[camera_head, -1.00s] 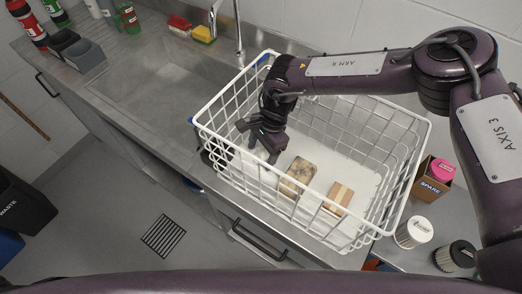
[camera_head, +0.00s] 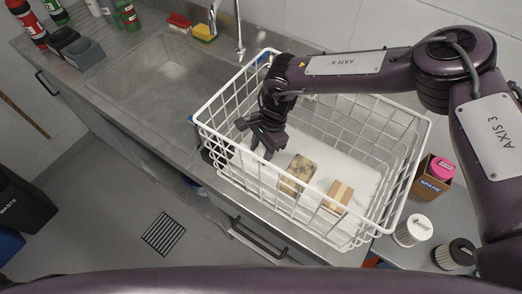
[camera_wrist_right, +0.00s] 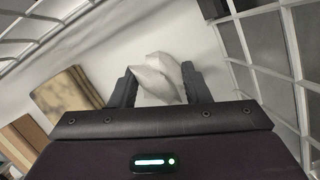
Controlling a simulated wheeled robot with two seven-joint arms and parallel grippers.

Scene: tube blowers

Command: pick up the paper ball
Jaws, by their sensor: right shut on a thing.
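In the right wrist view a crumpled white paper ball (camera_wrist_right: 158,78) sits between the two fingers of my right gripper (camera_wrist_right: 160,88), which touch it on both sides. In the head view my right gripper (camera_head: 258,142) reaches down inside the white wire basket (camera_head: 330,236), at its left part. The paper ball cannot be made out there, as the gripper and basket wires cover it. My left gripper is in neither current view.
Two blocks, a mottled one (camera_head: 298,172) and a striped wooden one (camera_head: 338,197), lie on the basket floor right of the gripper. The basket's wire walls surround the gripper. A sink (camera_head: 165,75) is to the left; canisters (camera_head: 413,232) stand to the right.

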